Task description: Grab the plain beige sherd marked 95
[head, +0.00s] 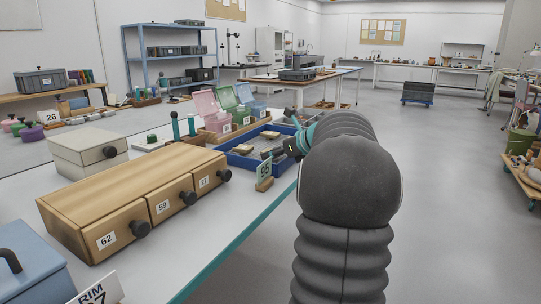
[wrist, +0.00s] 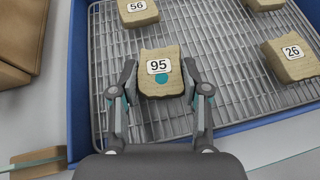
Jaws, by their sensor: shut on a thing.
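The plain beige sherd marked 95 (wrist: 160,60) has a teal dot under its label. In the wrist view it sits between the fingers of my gripper (wrist: 159,82), which is shut on its left and right sides. It is over the wire rack (wrist: 112,62) in the blue tray (wrist: 79,85); I cannot tell whether it touches the rack. In the head view my gripper (head: 291,146) is at the right side of the blue tray (head: 236,161), and the held sherd cannot be made out there.
Sherds marked 56 (wrist: 138,11) and 26 (wrist: 289,59) lie on the rack, with another (wrist: 265,4) at the top edge. A card marked 95 (head: 264,169) stands in a wooden block at the table edge. A wooden drawer unit (head: 130,190) stands left; open floor lies right.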

